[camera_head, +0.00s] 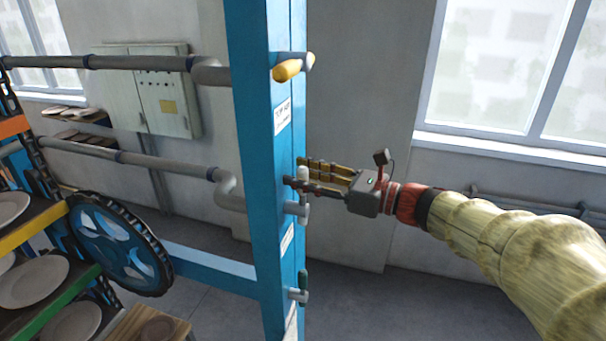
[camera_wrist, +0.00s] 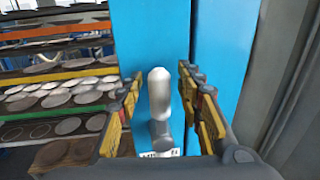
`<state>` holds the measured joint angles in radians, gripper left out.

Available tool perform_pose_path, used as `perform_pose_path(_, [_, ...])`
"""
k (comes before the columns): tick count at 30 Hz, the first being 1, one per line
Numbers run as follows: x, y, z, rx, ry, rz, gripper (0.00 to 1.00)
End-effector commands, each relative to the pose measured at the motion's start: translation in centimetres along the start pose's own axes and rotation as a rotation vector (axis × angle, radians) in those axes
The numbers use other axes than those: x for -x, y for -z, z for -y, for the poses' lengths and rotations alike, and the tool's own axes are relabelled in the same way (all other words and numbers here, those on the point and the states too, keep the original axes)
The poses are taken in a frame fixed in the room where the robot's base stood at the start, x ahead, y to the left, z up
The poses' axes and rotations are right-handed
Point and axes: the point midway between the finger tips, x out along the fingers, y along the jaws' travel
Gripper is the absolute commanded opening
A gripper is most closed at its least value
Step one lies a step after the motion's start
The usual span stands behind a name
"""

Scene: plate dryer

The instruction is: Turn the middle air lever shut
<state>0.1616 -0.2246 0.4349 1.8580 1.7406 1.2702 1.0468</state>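The middle air lever (camera_wrist: 160,92) has a pale grey-white handle standing upright on a grey pivot, on the blue post (camera_head: 262,150). In the head view the lever (camera_head: 303,174) is partly hidden by my fingers. In the head view my gripper (camera_head: 298,174) reaches in from the right at the lever's height. A label is partly visible below the pivot in the wrist view.
Above, a yellow lever (camera_head: 290,67) sticks out sideways from the post. Below, a dark green lever (camera_head: 303,280) stands upright. Grey pipes (camera_head: 130,157) and a blue wheel (camera_head: 120,243) are left of the post, with plate racks (camera_wrist: 60,75) beyond.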

Motion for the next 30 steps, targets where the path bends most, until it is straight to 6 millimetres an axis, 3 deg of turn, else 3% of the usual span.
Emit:
perform_pose_path(4, [0.02, 0.01, -0.01, 0.001, 0.0, 0.0, 0.36])
perform_pose_path(23, [0.04, 0.0, -0.02, 0.001, 0.0, -0.001, 0.0])
perform_pose_path(30, [0.04, 0.0, -0.02, 0.001, 0.0, -0.001, 0.0])
